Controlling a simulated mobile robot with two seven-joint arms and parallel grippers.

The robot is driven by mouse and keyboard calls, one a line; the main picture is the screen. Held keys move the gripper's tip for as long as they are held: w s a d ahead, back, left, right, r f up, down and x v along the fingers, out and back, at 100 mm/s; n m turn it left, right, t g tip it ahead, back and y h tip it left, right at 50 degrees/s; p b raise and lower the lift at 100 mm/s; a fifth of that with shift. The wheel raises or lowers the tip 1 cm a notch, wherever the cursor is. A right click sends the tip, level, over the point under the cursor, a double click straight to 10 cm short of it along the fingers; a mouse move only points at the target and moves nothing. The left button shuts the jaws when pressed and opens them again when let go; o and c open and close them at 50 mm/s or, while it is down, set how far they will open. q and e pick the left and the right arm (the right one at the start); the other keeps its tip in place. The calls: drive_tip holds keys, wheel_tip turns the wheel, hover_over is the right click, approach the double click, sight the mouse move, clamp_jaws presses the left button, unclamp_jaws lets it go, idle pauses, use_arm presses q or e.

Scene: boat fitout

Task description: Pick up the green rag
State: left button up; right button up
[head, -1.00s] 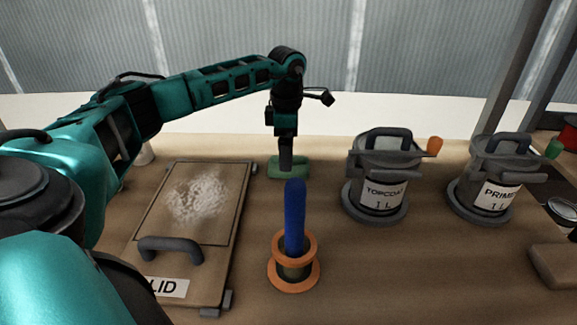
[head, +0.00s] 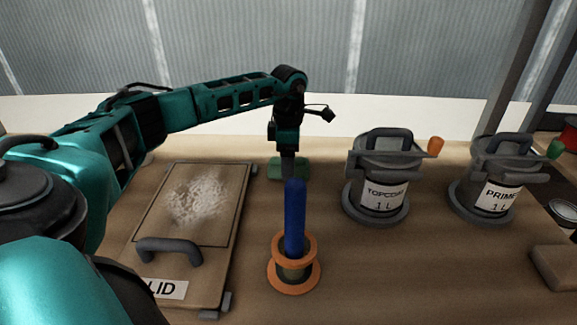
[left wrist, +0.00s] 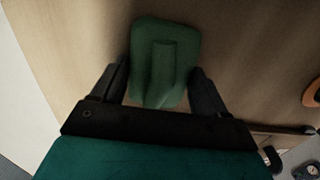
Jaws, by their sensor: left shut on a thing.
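The green rag (head: 275,168) is at the back of the wooden bench, behind the blue-handled tool in the head view. My left gripper (head: 287,170) points down at it, with its fingertips partly hidden behind the blue handle. In the left wrist view the rag (left wrist: 163,62) lies between the two fingers of my left gripper (left wrist: 160,88), its middle ridge raised. The gripper is shut on the rag. Whether the rag is clear of the bench is hard to tell. My right gripper is not in view.
A blue-handled tool (head: 294,215) stands in an orange-rimmed holder (head: 295,283) in front of the rag. A lid board (head: 150,225) with a grey handle lies left. The topcoat can (head: 382,190) and primer can (head: 497,190) stand right. Bare bench lies between holder and cans.

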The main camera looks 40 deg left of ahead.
use_arm(q)
drive_tip(key=shift+r, duration=0.1)
drive_tip(key=shift+c, duration=0.3)
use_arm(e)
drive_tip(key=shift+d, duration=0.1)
use_arm(q)
wheel_tip(320, 180, up, 20)
drive_tip(key=p, duration=0.3)
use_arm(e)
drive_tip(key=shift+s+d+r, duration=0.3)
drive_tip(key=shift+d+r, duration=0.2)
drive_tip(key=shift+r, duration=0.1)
